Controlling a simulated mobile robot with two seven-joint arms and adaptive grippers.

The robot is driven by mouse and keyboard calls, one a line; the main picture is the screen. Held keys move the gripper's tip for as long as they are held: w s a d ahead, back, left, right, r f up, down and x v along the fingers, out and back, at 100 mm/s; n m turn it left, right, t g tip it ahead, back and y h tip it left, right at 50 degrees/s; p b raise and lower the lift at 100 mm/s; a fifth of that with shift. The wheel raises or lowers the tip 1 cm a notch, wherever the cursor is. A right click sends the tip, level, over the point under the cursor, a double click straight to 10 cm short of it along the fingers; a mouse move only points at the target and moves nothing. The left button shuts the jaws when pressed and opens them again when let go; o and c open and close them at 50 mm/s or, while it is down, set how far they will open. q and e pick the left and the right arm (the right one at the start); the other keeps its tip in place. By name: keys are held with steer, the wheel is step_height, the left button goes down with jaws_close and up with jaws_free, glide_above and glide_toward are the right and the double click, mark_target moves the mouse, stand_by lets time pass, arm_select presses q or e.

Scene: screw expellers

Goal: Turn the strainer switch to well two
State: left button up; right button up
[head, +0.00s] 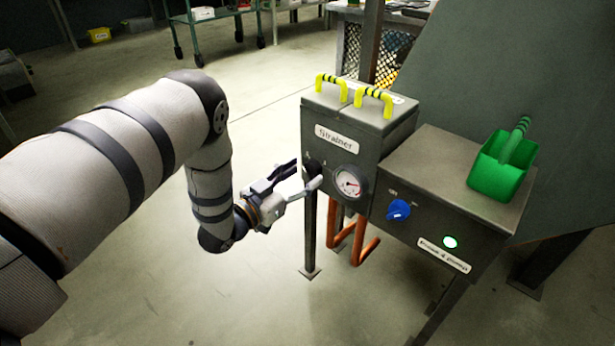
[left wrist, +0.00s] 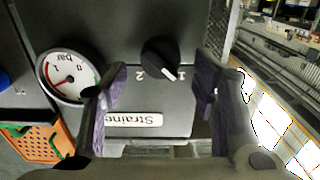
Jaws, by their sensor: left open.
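The strainer box (head: 340,125) is grey, with a "Strainer" label (head: 337,138) that also shows upside down in the left wrist view (left wrist: 134,119). The black strainer switch (left wrist: 160,58) is on its front; its white pointer mark points toward the "1" rather than the "2". In the head view the switch is largely hidden by my gripper. My left gripper (head: 308,178) is at the left part of the box front. In the left wrist view its purple-padded fingers (left wrist: 160,92) are open, one on each side of the switch, with visible gaps and nothing held.
A pressure gauge (head: 348,183) sits just right of the switch. Beside it is a box with a blue knob (head: 398,210) and a lit green button (head: 450,242). A green scoop (head: 503,160) lies on top. Yellow handles (head: 373,100) top the strainer box. Orange pipes (head: 362,245) run below.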

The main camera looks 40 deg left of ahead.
arm_select(q)
steer(key=shift+w, duration=0.95)
steer(key=c, duration=1.1)
steer(key=shift+c, duration=0.2)
